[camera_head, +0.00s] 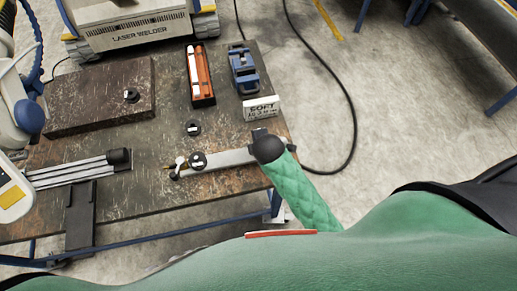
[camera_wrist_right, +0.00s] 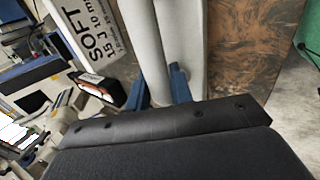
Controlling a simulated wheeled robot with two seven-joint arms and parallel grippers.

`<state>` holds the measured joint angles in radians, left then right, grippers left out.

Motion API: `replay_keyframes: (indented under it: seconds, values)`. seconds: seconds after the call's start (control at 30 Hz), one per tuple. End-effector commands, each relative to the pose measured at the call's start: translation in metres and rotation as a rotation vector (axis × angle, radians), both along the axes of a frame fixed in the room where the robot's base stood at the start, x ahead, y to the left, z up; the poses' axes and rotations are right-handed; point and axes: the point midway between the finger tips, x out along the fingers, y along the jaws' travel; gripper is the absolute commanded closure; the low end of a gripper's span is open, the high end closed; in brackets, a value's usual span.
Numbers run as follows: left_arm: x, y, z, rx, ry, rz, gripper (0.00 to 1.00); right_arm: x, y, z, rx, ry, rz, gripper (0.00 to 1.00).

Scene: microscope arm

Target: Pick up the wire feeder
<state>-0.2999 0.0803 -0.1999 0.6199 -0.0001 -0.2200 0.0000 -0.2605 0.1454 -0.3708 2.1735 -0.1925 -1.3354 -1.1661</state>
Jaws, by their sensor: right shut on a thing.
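In the head view a slim grey bar (camera_head: 226,158) with a brass-coloured tip lies across the front right of the workbench top; it seems to be the wire feeder. A dark rounded end (camera_head: 268,148) with a green quilted sleeve meets its right end. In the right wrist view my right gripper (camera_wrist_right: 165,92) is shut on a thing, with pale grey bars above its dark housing. Its fingertips and the contact are hard to make out. My left gripper does not show in the head view.
A laser welder (camera_head: 130,28) stands behind. Green material fills the foreground.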

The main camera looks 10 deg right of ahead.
Motion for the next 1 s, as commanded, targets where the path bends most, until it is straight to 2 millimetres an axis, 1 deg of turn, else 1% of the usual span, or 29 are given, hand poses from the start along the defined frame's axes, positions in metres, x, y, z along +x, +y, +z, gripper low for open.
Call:
replay_keyframes:
  seconds: [0.03, 0.27, 0.3, 0.4, 0.5, 0.6, 0.73, 0.8, 1.0]
  values:
    - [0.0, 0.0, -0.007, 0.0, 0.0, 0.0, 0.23, 0.001, 0.0, 0.005, 0.002, -0.007, 0.0, 1.0]
    - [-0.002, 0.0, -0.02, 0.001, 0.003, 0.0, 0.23, -0.018, -0.02, 0.021, 0.0, -0.005, 0.0, 1.0]
    - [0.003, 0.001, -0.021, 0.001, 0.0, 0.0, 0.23, -0.022, -0.024, 0.024, 0.0, -0.005, 0.0, 1.0]
    - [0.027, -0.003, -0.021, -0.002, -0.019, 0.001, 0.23, -0.033, -0.036, 0.033, -0.001, -0.005, 0.001, 1.0]
    - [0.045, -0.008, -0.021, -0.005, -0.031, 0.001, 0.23, -0.045, -0.048, 0.043, -0.001, -0.005, 0.001, 1.0]
    - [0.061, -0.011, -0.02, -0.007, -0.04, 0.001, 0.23, -0.055, -0.059, 0.052, -0.001, -0.005, 0.001, 1.0]
    - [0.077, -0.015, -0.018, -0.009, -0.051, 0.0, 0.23, -0.066, -0.07, 0.064, -0.001, -0.005, 0.001, 1.0]
    - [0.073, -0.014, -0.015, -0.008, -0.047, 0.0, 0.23, -0.071, -0.075, 0.07, 0.0, -0.003, 0.0, 1.0]
    - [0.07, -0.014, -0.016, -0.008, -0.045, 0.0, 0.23, -0.078, -0.082, 0.076, 0.001, -0.003, 0.001, 1.0]
